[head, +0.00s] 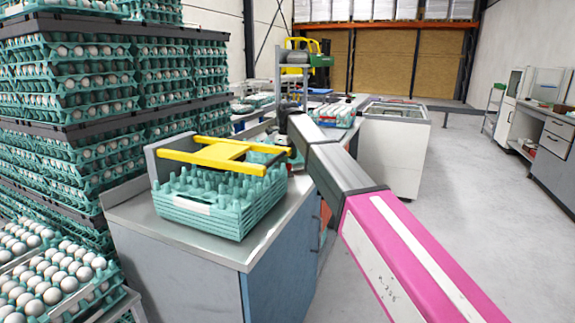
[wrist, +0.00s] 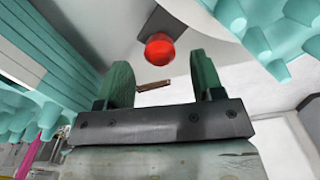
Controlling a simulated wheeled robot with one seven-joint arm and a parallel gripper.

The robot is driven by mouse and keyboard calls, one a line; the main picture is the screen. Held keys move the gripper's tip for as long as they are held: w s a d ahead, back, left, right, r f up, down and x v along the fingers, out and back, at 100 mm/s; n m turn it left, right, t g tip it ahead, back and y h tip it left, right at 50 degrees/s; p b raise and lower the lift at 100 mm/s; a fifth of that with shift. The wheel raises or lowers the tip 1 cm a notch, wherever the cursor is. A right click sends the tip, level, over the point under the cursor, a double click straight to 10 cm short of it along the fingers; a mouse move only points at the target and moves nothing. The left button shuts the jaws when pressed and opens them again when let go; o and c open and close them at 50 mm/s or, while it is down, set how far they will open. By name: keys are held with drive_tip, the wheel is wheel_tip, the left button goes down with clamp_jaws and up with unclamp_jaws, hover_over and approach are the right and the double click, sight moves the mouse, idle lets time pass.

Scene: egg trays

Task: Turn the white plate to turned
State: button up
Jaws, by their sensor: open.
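My gripper (wrist: 162,75) shows in the wrist view with its two green fingers apart and nothing between them. A red round knob (wrist: 159,50) lies just beyond the fingertips, on a dark mount under a pale panel (wrist: 208,28). I cannot tell whether this panel is the white plate. My gripper's fingers are not clear there. No separate white plate can be made out for sure.
Teal egg trays (head: 215,207) are stacked on the metal-topped cabinet (head: 245,240) under the yellow frame. Tall stacks of filled trays (head: 100,95) stand left. Teal trays (wrist: 60,60) flank my gripper closely in the wrist view. Open floor (head: 470,200) lies right.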

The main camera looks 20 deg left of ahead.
wheel_tip(320, 180, up, 8)
drive_tip(key=shift+f, duration=0.2)
